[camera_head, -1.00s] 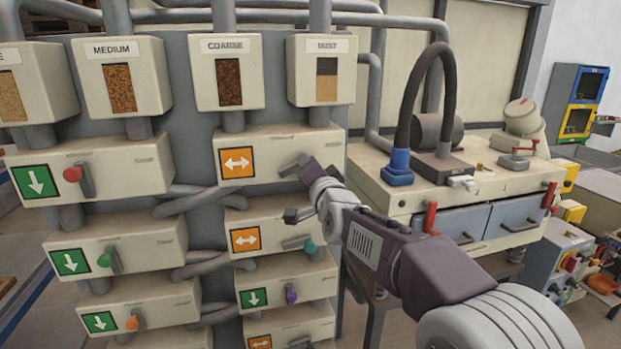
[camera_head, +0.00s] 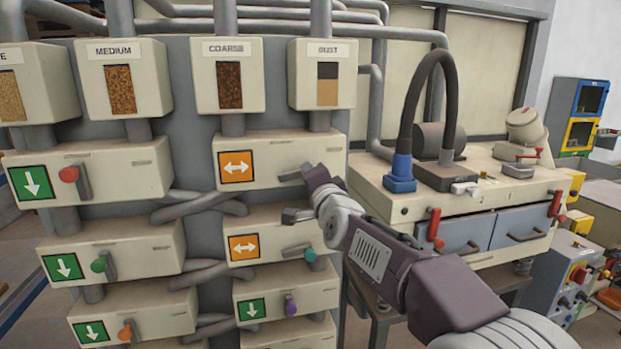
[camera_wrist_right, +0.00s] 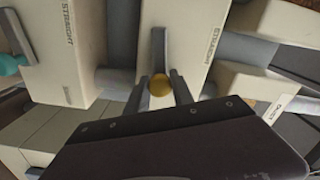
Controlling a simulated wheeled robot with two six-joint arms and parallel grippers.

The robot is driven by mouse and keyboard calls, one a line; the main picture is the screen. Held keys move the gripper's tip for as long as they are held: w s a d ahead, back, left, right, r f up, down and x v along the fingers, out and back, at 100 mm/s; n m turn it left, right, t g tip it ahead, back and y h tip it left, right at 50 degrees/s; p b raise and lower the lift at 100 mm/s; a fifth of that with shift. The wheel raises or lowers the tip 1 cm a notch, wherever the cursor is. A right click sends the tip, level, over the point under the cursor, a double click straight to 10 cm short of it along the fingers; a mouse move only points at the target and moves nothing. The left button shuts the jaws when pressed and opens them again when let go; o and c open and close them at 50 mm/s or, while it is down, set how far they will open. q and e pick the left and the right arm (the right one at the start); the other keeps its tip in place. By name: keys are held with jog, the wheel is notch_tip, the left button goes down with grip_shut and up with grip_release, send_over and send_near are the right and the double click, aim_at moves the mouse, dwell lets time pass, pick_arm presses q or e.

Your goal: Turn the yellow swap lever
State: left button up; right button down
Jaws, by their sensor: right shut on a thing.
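The yellow swap lever has a round yellow knob (camera_wrist_right: 160,86) and a grey bar in the right wrist view. In the head view its grey bar (camera_head: 288,176) shows on the top right cream box (camera_head: 265,187), beside an orange two-way arrow plate; the knob is hidden there. My right gripper (camera_wrist_right: 158,78) is shut on the lever, with one finger on each side of the knob. The word STRAIGHT shows on the box face in the wrist view. My left gripper is not in view.
Below is another orange-plated box with a teal knob (camera_head: 310,254). Boxes at left carry green plates and red (camera_head: 69,174) and green (camera_head: 99,264) knobs. Grey pipes join the boxes. A cream bench (camera_head: 385,205) with a black hose stands at right, close to my right arm.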

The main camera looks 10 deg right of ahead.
jog(key=c, duration=1.1)
grip_release()
jog(key=s, duration=0.9)
jog(key=shift+d, duration=0.25)
